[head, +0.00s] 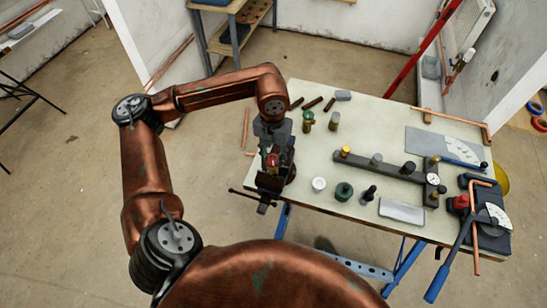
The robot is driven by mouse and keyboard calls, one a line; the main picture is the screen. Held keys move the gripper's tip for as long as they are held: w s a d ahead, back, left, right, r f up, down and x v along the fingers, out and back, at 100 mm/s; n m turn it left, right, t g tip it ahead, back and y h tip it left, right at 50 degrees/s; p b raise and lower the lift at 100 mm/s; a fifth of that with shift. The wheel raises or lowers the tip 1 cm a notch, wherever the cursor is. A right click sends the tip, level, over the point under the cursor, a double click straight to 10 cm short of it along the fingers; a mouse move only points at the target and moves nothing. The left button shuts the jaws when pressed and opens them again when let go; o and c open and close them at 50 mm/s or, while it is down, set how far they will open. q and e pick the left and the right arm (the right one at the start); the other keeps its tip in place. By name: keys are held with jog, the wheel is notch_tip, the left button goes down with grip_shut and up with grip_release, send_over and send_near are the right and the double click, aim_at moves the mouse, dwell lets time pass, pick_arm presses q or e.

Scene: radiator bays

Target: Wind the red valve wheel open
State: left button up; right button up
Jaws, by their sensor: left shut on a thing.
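My left gripper (278,148) reaches down over the bench vise at the left front corner of the workbench (305,213). A small red part (272,161), which looks like the valve wheel, shows at the fingertips, just above the dark vise (268,183). The gripper is shut on it. The fingers and the vise hide most of the red part, so its rim and how far it is turned cannot be seen. My right gripper is not in view.
A dark manifold bar (385,172) with several caps and a gauge lies mid-bench. A white cup (319,184), a green round part (343,191) and a black-topped part (369,194) stand close right of the vise. A blue-handled pipe bender (458,245) is at the right edge.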

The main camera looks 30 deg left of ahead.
pick_arm(q)
jog(key=n+p, duration=0.1)
jog(key=n, duration=0.6)
jog(key=shift+s+f, duration=0.1)
jog(key=shift+f, duration=0.05)
jog(key=n+p, duration=0.1)
jog(key=n, duration=0.4)
jog(key=shift+s+n, duration=0.1)
jog(key=shift+n, duration=0.2)
jog(key=shift+f+n+p, duration=0.2)
jog(key=shift+n+p, duration=0.15)
jog(key=shift+n, duration=0.55)
jog(key=o, duration=1)
jog(key=shift+c, duration=0.2)
jog(key=shift+o, duration=1.1)
jog(key=shift+r, duration=0.15)
